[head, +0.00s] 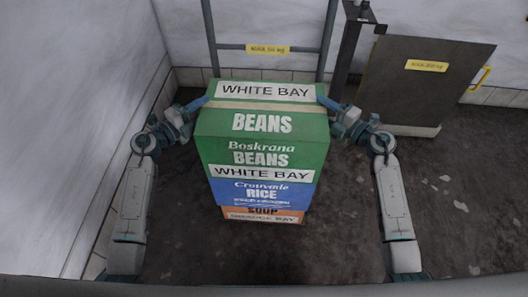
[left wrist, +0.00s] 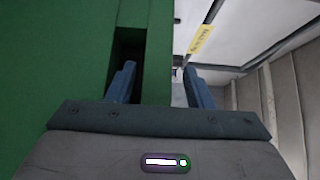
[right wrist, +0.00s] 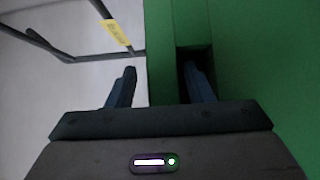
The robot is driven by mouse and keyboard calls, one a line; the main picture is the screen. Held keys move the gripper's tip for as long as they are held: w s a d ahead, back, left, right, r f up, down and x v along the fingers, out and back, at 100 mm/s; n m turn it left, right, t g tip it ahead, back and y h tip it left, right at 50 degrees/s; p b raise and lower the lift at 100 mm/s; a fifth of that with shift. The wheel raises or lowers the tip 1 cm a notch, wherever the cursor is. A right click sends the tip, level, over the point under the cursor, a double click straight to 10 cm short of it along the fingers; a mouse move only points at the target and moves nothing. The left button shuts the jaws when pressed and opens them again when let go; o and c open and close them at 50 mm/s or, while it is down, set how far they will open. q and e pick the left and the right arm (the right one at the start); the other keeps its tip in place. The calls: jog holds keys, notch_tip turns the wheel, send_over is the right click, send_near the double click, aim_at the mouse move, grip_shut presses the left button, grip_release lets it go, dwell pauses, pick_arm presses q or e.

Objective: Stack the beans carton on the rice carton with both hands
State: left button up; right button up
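The green beans carton (head: 255,150) is at the top of a stack, upright, facing me. The blue rice carton (head: 262,193) is directly below it, and I see no gap between them, though contact is hard to confirm from above. In the left wrist view, one finger is in a dark slot in the green side and the other is outside, with a green strip between. My right gripper (head: 330,104) straddles a similar strip on the right side. Both look open, fingers apart from the strip.
An orange soup carton (head: 262,215) is under the rice carton, on the dark floor. A white wall is close on the left. A metal rail frame (head: 268,49) stands behind the stack. A dark panel with a yellow handle (head: 424,80) is at right. Floor at the right front is clear.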

pick_arm(q)
jog(key=shift+s+a+f, duration=0.1)
jog(key=v, duration=1.1)
jog(key=shift+s+a, duration=0.2)
pick_arm(e)
jog(key=v, duration=1.2)
